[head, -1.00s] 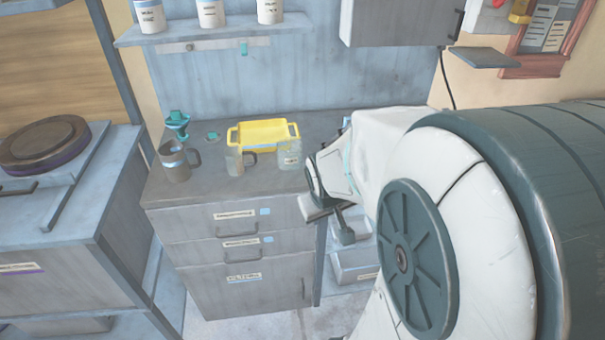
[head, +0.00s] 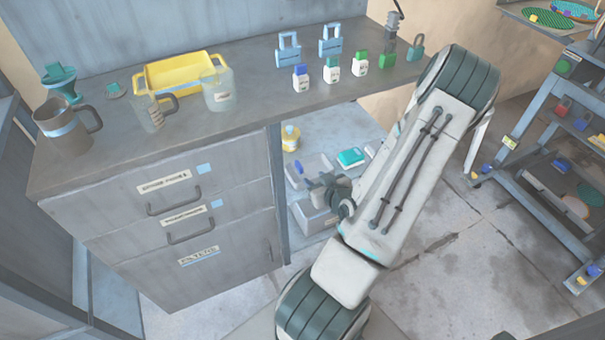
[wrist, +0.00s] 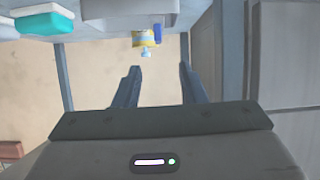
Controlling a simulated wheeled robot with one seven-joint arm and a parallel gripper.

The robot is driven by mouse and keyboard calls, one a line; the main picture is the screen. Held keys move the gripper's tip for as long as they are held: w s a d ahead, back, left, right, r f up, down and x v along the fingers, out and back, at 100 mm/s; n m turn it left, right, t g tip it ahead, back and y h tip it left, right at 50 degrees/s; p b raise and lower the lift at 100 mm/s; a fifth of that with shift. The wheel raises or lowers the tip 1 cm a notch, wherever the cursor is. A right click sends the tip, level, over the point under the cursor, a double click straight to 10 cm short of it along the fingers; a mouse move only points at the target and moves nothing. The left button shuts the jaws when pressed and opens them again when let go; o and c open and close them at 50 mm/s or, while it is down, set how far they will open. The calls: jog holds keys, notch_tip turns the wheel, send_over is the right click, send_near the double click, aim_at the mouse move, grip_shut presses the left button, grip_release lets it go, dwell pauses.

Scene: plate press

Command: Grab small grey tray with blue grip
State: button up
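In the head view, pale grey trays stand on the open shelf under the counter, right of the drawers. One grey tray (head: 312,218) is at the front. A small blue piece (head: 299,168) shows behind it; I cannot tell which tray it belongs to. In the wrist view, a grey tray (wrist: 130,8) is at the top edge, with a blue piece (wrist: 157,33) beside it. My gripper (head: 322,184) is at the shelf opening, partly covering the trays. In the wrist view my gripper (wrist: 160,76) has its fingers apart, with nothing between them.
A yellow-topped container (head: 290,138) and a teal-topped box (head: 350,158) share the shelf. The drawer unit (head: 175,230) borders its left side. The counter (head: 250,100) above holds a yellow tray (head: 165,76), mugs and padlocks. A rack (head: 560,170) stands right; floor between is clear.

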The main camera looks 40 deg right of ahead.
aim_at(301, 168)
jog(key=b+x, duration=0.2)
jog(key=x, duration=0.1)
jog(key=b+x, duration=0.4)
jog(key=x, duration=0.1)
jog(key=shift+w+d+f+b, duration=0.15)
jog(key=shift+w+d+b, duration=0.05)
jog(key=shift+d+b, duration=0.1)
jog(key=shift+m+t+h, duration=0.3)
jog(key=b+x, duration=0.1)
jog(key=x, duration=0.3)
jog(key=shift+w+f+b, duration=0.2)
jog(key=shift+f+b, duration=0.15)
jog(key=shift+f, duration=0.2)
jog(key=shift+w, duration=0.35)
jog(key=shift+c, duration=0.4)
grip_shut()
